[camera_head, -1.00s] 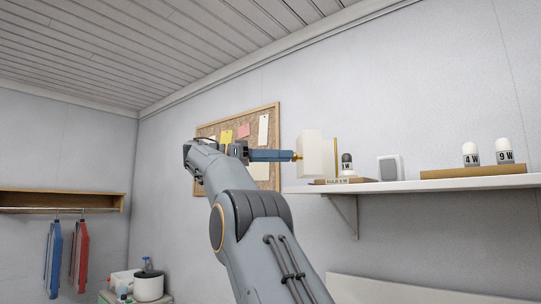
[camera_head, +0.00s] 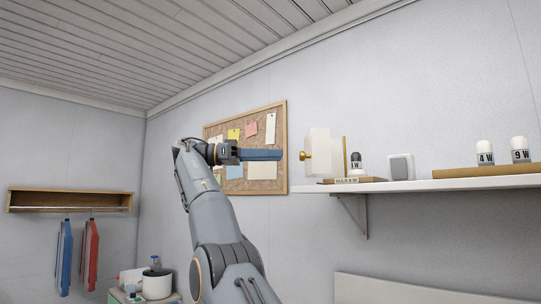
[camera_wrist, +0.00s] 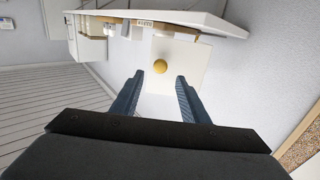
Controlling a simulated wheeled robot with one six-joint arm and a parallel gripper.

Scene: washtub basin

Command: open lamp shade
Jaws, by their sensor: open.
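The lamp shade (camera_head: 320,152) is a cream box-shaped panel at the left end of the wall shelf, with a round brass knob (camera_head: 303,156) on its left face. In the wrist view the shade (camera_wrist: 190,62) shows with the yellow knob (camera_wrist: 160,66) near its middle. My gripper (camera_head: 281,154) is just left of the knob, apart from it, pointing right. In the wrist view its two blue fingers (camera_wrist: 158,78) are spread, empty, with the knob beyond the gap between the tips.
The white shelf (camera_head: 430,185) holds a dark-topped bulb (camera_head: 356,163), a grey-white box (camera_head: 400,167) and two white bulbs on a wooden block (camera_head: 485,172). A cork board (camera_head: 213,131) hangs behind my gripper.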

